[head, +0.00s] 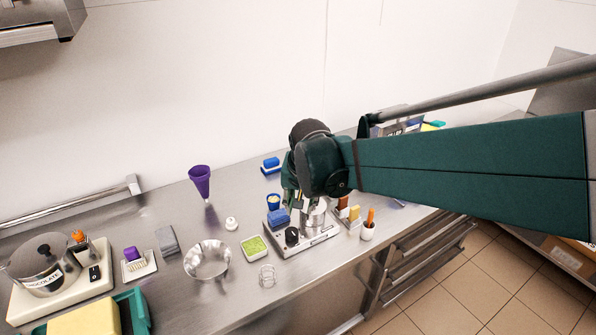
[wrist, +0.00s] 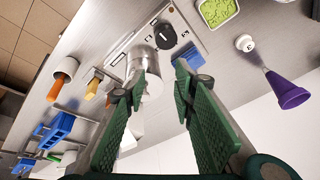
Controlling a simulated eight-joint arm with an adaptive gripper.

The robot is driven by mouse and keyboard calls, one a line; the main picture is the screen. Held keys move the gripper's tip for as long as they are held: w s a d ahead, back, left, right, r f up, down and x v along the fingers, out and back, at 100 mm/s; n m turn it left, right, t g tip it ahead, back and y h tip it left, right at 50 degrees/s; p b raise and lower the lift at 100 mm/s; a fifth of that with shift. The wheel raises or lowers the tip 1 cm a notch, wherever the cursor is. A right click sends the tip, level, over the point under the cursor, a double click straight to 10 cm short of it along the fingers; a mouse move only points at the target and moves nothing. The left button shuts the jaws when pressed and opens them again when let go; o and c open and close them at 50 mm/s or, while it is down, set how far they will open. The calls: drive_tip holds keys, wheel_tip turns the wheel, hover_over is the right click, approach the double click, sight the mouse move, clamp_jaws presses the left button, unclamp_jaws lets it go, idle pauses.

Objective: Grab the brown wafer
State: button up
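A small brown piece (head: 343,202), which looks like the brown wafer, stands on the steel counter just right of the hot-plate device in the head view. A tan block (head: 354,213) is beside it. In the wrist view a brown piece (wrist: 109,99) shows partly behind my left finger, near the tan block (wrist: 93,88). My gripper (wrist: 160,88) is open, its two green fingers apart with nothing held. A metal cup (wrist: 147,62) shows beyond and between the fingertips.
The hot-plate device (head: 318,239) bears the metal cup and a blue block (head: 278,218). A white cup with an orange stick (head: 367,232) stands to the right. A green-filled tray (head: 254,249), steel bowl (head: 207,260) and purple cone (head: 201,182) lie left. The counter's front edge is close.

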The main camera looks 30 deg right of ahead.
sight(343, 204)
drive_tip(key=w+d+m+p, duration=0.1)
drive_tip(key=d+p, duration=0.1)
drive_tip(key=d, duration=0.1)
drive_tip(key=w+d+m+g+p, duration=0.1)
drive_tip(key=w+d+m+p, duration=0.1)
drive_tip(key=d, duration=0.1)
drive_tip(key=w+d+m+p, duration=0.1)
drive_tip(key=d+p, duration=0.1)
drive_tip(key=d, duration=0.1)
drive_tip(key=shift+w+d+g, duration=0.2)
drive_tip(key=shift+d+g, duration=0.1)
drive_tip(key=shift+g, duration=0.1)
drive_tip(key=shift+w+d+f+m+g+p, duration=0.3)
drive_tip(key=shift+d+f+m+p, duration=0.7)
drive_tip(key=shift+d, duration=0.85)
drive_tip(key=shift+w+d+f+m+g+p, duration=0.15)
drive_tip(key=shift+d+f+m+g+p, duration=0.45)
drive_tip(key=shift+d+p, duration=1.05)
drive_tip(key=shift+w+d+f+m+g+p, duration=0.15)
drive_tip(key=shift+d+f+m+p, duration=0.35)
drive_tip(key=shift+d+m+p, duration=1.1)
drive_tip(key=shift+d+f+n+b, duration=0.1)
drive_tip(key=shift+d+n+b, duration=0.4)
drive_tip(key=shift+b, duration=0.15)
drive_tip(key=shift+d+f, duration=0.15)
drive_tip(key=shift+f, duration=1.05)
drive_tip(key=shift+f, duration=0.1)
